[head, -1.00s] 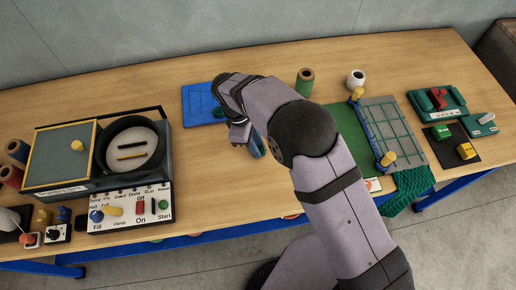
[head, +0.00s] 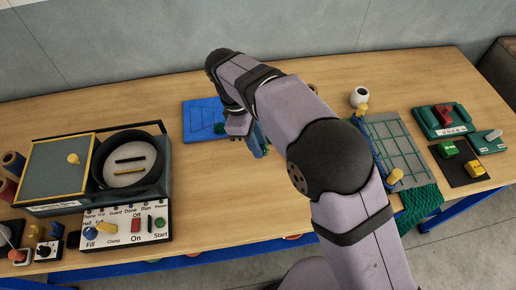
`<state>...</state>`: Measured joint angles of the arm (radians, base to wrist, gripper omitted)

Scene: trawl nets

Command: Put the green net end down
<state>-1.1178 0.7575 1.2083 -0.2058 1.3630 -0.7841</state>
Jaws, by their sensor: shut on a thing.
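My gripper (head: 256,137) is at the middle of the table, just right of the blue mat, shut on what appears to be the green net end. My wrist hides most of the grip. A small green patch (head: 221,128) shows at the blue mat's right edge, beside the fingers. Whether the held piece touches the table cannot be told. The grey board with the green net grid (head: 398,140) lies to the right, with yellow-topped blue clamps along its left side. Dark green netting (head: 418,205) hangs at the front edge below it.
The blue mat (head: 200,115) lies at the back middle. A machine with a round black-rimmed pan (head: 130,172) and a switch panel (head: 125,230) stands at left. A white spool (head: 359,97) is at the back. The front middle is bare wood.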

